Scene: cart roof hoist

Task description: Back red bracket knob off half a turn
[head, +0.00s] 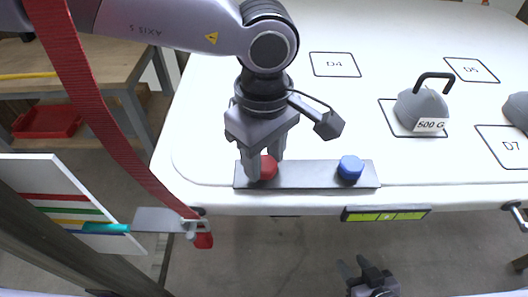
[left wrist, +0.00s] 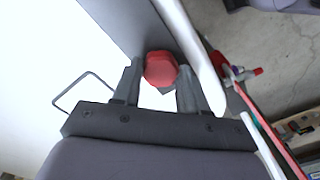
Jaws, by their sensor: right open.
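The red knob (head: 268,168) sits at the left end of a dark grey bracket bar (head: 312,175) along the table's front edge. A blue knob (head: 350,168) sits near the bar's right end. My left gripper (head: 263,163) points down over the red knob, one finger on each side. In the left wrist view the red knob (left wrist: 161,68) fills the gap between the fingertips, and both appear to touch it. The knob's underside is hidden. My right gripper (head: 362,268) is open and empty, low in front of the table, well below the bar.
A grey 500 G weight (head: 422,108) stands on the white table (head: 230,110), with another grey object (head: 516,108) at the right edge. A red strap (head: 90,100) hangs at left. A green-lit level (head: 386,214) is on the front edge. The table's middle is clear.

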